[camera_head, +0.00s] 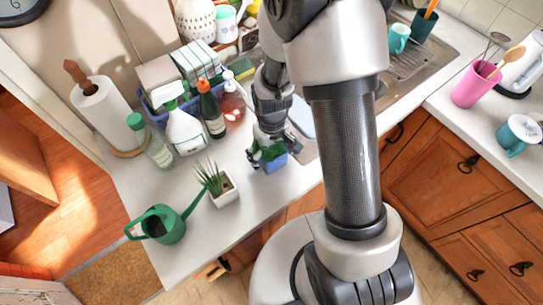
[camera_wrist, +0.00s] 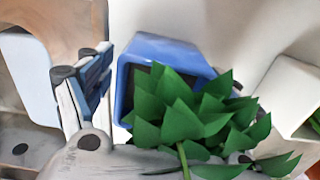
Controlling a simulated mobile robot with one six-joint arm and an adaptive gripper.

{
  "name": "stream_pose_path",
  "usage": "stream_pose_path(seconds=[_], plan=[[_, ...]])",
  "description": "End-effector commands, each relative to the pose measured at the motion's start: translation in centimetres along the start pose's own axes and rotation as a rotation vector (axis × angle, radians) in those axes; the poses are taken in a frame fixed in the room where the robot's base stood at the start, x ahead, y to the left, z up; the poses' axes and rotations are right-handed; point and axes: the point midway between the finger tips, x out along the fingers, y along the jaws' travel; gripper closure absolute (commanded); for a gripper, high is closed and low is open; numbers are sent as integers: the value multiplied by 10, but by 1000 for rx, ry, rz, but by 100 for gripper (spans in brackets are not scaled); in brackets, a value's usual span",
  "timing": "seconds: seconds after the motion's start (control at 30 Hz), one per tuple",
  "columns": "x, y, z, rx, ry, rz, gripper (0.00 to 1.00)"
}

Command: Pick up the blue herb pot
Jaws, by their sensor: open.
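The blue herb pot (camera_head: 274,166) stands on the white counter near its front edge, with green leaves above its rim. My gripper (camera_head: 267,152) is right over it, open, with the fingers at the pot's sides and around the leaves. In the wrist view, the blue pot (camera_wrist: 165,48) fills the upper middle and bushy leaves cover its lower right. One finger shows left of the pot with a gap between them. The other finger is mostly hidden behind the leaves, so contact there cannot be told.
A spiky plant in a white pot (camera_head: 224,190) stands just left of the blue pot. A green watering can (camera_head: 163,224) is farther left. A spray bottle (camera_head: 184,132), a dark green bottle (camera_head: 211,112) and a soap bottle (camera_head: 232,98) stand behind. The sink (camera_head: 410,62) is right.

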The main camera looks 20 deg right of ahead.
Motion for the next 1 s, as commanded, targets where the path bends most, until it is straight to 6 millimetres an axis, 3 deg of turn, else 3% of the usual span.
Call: stream_pose_path(seconds=[0.13,1.0], plan=[[-1,0,0,0,1,0,17],[-1,0,0,0,1,0,75]])
